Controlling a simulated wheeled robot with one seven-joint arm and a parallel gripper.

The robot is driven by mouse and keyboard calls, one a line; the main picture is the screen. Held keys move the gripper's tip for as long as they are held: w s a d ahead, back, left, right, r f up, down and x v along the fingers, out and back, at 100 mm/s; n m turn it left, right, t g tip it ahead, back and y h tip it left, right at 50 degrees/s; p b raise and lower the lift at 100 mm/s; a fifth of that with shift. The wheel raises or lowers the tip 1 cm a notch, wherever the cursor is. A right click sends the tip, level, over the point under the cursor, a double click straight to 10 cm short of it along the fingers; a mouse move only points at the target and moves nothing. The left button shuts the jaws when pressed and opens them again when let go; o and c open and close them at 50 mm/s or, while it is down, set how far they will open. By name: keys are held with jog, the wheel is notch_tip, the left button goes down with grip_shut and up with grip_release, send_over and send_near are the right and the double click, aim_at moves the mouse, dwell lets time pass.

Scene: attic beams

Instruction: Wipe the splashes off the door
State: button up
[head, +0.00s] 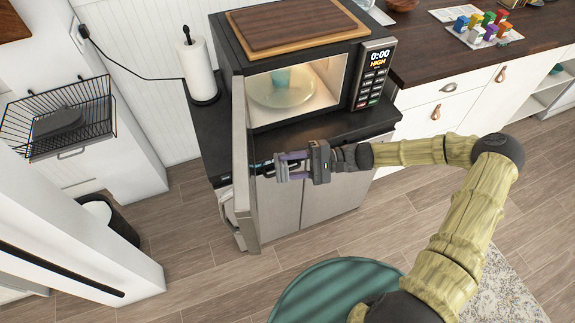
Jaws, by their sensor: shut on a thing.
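The microwave (300,38) stands on a dark counter with its door (239,150) swung open toward me, seen nearly edge-on. My gripper (277,167) is just right of the door, on its inner side, with its fingers pointing left at it. No splashes can be made out on the door from here.
A wooden board (292,25) lies on top. A paper towel roll (198,70) stands left. A green round surface (335,290) is in front, with open wooden floor between.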

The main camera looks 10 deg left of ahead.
jog(key=v, duration=0.3)
dwell(0.5)
dwell(0.4)
